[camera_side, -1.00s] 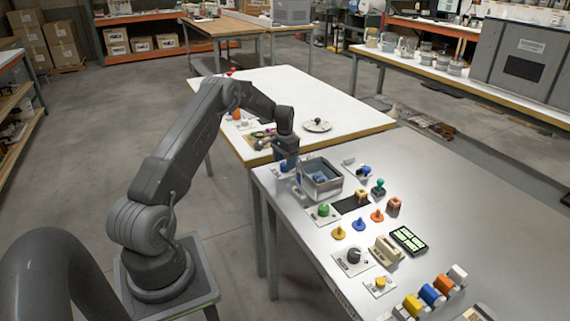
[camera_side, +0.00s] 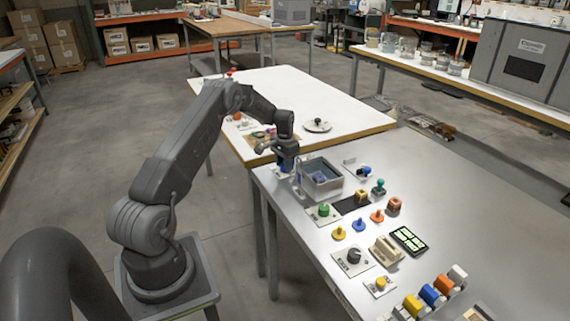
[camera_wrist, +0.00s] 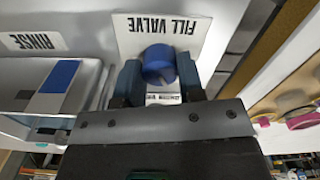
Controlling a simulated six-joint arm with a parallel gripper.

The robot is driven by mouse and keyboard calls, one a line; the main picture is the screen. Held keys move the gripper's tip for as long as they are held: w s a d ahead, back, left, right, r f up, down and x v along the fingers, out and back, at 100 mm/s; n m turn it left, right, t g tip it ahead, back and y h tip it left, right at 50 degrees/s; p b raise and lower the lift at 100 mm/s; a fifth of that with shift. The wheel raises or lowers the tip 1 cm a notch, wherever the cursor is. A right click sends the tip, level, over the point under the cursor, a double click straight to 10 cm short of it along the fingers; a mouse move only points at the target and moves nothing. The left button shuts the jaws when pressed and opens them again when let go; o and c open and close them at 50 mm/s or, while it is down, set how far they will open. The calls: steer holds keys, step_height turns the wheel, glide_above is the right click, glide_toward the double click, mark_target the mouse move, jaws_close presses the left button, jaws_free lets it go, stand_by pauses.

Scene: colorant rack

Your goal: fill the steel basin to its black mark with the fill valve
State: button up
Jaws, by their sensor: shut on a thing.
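The blue fill valve knob (camera_wrist: 158,65) is between my gripper's two fingers (camera_wrist: 158,80) in the wrist view, on a white plate lettered FILL VALVE (camera_wrist: 160,27). My gripper is shut on the knob; in the side view it (camera_side: 284,168) is low at the table's far left corner. The steel basin (camera_side: 322,190) stands just right of it, an open box with something blue inside. In the wrist view the basin (camera_wrist: 88,75) is at the left. I cannot make out the black mark or the level in it.
A plate lettered RINSE (camera_wrist: 30,41) is beside the basin in the wrist view. Right of the basin are a blue valve (camera_side: 364,171) and a teal knob (camera_side: 378,187). A green button (camera_side: 323,210) and several coloured pieces stand nearer.

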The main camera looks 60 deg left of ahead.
steer(key=shift+n, duration=2.1)
steer(key=o, duration=0.9)
step_height(320, 180, up, 14)
steer(key=shift+f, duration=0.1)
